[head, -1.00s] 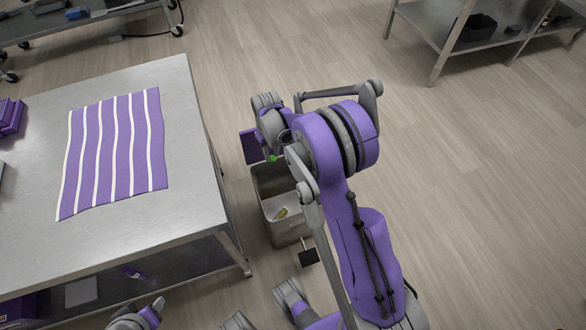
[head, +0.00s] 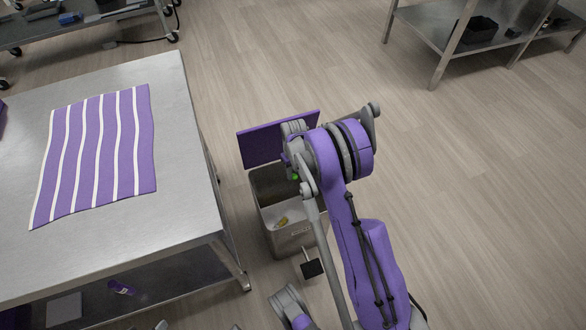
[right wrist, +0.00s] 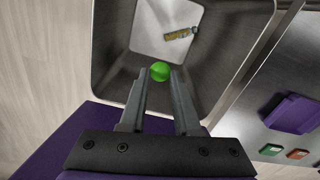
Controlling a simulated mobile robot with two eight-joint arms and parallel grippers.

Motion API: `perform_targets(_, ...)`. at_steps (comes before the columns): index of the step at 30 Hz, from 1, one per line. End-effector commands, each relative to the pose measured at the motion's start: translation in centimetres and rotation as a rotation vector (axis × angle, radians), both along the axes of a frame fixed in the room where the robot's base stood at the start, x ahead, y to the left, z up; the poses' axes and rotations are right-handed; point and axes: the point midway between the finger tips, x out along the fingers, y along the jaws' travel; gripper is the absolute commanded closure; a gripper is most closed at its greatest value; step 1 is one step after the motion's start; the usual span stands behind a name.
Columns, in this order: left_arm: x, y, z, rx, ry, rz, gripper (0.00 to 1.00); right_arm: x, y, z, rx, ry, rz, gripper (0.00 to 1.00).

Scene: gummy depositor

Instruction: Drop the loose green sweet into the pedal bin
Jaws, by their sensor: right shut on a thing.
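The green sweet (right wrist: 160,71) is pinched between the fingertips of my right gripper (right wrist: 160,78). In the head view the sweet (head: 295,177) is a small green dot, and most of the right gripper is hidden behind my arm. The pedal bin (head: 288,241) is a grey metal box on the floor, with its purple lid (head: 268,143) standing open at the back. The right wrist view looks down into the bin (right wrist: 228,45), with the sweet above its opening. A small yellowish item (right wrist: 181,34) lies on the bin's bottom. My left gripper is not seen.
A steel table (head: 150,220) with a purple-and-white striped cloth (head: 97,155) stands left of the bin. The bin's dark pedal (head: 312,268) sticks out at the front. A steel shelf unit (head: 440,52) stands far right; open floor lies between.

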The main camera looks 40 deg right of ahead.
Motion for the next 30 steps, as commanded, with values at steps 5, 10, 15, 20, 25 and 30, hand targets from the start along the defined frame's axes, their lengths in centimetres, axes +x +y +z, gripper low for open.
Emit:
perform_targets(5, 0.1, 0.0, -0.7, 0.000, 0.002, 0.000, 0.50, 0.0, 0.0, -1.2, 0.000, 0.000, 0.000, 1.00)
perform_targets(10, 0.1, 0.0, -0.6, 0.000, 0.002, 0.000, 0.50, 0.0, 0.0, -1.2, 0.000, 0.000, 0.000, 1.00)
perform_targets(15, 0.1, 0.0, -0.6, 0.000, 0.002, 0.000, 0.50, 0.0, 0.0, -1.2, 0.000, 0.000, 0.000, 0.49)
perform_targets(20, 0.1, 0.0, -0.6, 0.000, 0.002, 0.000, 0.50, 0.0, 0.0, -1.2, 0.000, 0.000, 0.000, 0.34)
perform_targets(25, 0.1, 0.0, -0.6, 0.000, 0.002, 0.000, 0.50, 0.0, 0.0, -1.2, 0.000, 0.000, 0.000, 0.34)
perform_targets(30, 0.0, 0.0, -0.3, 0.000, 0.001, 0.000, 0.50, 0.0, 0.0, -0.1, 0.000, -0.001, 0.000, 0.34)
